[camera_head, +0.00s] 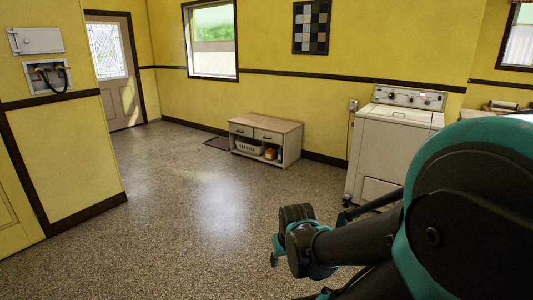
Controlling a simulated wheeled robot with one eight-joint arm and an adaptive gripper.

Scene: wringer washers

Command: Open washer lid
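The white washer (387,158) stands against the back wall at the right. It has a flat top with its lid (400,115) down, and a raised back panel (409,97) with several dark knobs. My dark and teal arm covers part of the washer's lower right side and the floor in front of it. The arm's folded links fill the lower right of the view. I cannot make out my gripper's fingers clearly among the dark parts there, so whether it is open or shut does not show. Nothing held is visible.
A low cabinet (279,136) with drawers and an open shelf stands left of the washer. A doorway (118,70) is at the far left, and a yellow wall section (65,165) juts in at the near left. The speckled floor (200,200) between is clear.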

